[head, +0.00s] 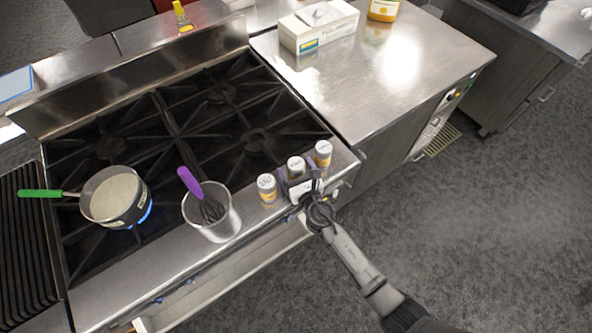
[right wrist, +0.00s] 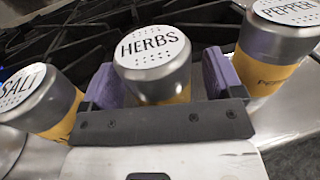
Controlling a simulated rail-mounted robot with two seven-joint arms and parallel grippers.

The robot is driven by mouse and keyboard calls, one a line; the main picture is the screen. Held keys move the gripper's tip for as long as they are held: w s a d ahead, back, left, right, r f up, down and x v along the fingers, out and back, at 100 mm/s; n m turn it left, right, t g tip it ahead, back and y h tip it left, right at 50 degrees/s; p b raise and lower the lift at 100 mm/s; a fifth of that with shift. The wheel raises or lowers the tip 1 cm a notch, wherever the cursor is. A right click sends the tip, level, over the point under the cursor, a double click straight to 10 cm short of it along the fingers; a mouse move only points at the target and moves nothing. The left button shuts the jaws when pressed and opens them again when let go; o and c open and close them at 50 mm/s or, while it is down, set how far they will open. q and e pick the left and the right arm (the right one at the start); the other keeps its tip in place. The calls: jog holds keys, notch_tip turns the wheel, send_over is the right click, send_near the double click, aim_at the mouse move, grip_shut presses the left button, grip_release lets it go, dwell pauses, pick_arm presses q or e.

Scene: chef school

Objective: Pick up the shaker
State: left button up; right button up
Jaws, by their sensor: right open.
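Three shakers with silver lids and orange-yellow bodies stand in a row on the stove's front ledge. In the right wrist view their lids read SALT (right wrist: 38,98), HERBS (right wrist: 153,60) and PEPPER (right wrist: 275,45). In the head view they are the salt shaker (head: 267,188), the herbs shaker (head: 296,166) and the pepper shaker (head: 323,153). My right gripper (head: 299,182) is open, with its purple-padded fingers on either side of the herbs shaker. The fingers hide part of its lower body. Salt and pepper stand just outside the fingers. My left gripper is not in view.
A metal container (head: 218,222) with a purple-handled whisk (head: 190,182) stands left of the shakers. A green-handled pot (head: 114,198) sits over a blue flame. The steel counter (head: 375,85) holds a white box (head: 318,28); its near part is clear.

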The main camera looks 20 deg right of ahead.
jog(key=shift+w, duration=0.15)
jog(key=shift+c, duration=0.3)
jog(key=c, duration=1.1)
